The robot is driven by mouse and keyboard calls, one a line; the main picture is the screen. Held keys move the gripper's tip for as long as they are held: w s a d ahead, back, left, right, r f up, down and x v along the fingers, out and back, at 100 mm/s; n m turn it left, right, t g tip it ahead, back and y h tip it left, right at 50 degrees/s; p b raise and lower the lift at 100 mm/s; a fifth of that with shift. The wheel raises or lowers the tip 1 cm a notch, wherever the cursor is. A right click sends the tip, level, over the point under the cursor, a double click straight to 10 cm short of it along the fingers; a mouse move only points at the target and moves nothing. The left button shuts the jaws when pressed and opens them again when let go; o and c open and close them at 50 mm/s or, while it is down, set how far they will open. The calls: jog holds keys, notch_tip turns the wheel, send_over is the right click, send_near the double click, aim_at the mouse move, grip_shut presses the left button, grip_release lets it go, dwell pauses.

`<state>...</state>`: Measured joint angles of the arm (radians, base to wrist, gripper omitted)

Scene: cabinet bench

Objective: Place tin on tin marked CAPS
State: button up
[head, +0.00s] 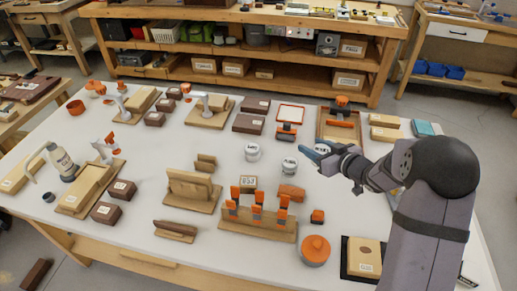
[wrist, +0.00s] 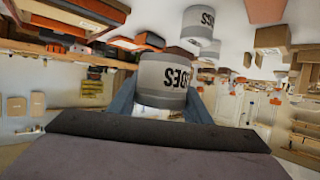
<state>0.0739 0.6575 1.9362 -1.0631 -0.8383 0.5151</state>
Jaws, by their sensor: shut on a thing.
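My gripper (head: 321,151) is shut on a grey tin with a white band (wrist: 165,78), which sits between its two bluish fingers in the wrist view. Dark lettering on the held tin appears upside down there and seems to end in S. In the head view, this tin is small and mostly hidden by the gripper, to the right of two tins. One tin (head: 289,167) is nearer the gripper, and the other tin (head: 252,152) is further left. Both stand apart on the table. I cannot read which is marked CAPS. Another lettered tin (wrist: 198,20) shows behind the held one.
A rack with orange-handled tools (head: 258,220) stands in front of the tins. A wooden tray (head: 340,124) is behind the gripper. White table shows around the two tins.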

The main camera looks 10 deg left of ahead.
jog(key=w+a+r+b, duration=0.1)
jog(key=w+a, duration=0.4)
jog(key=a, duration=0.6)
notch_tip(320, 180, up, 4)
jog(key=n+b, duration=0.1)
send_over(252, 152)
jog(key=w+a, duration=0.3)
jog(key=w, duration=0.2)
jog(key=shift+g+y, duration=0.4)
jog(key=shift+f+b, duration=1.4)
jog(key=shift+f, duration=3.35)
jog(key=shift+f, duration=0.2)
jog(key=o, duration=1.1)
jog(key=shift+s, duration=0.1)
jog(key=shift+r, duration=0.15)
jog(key=shift+d, duration=0.1)
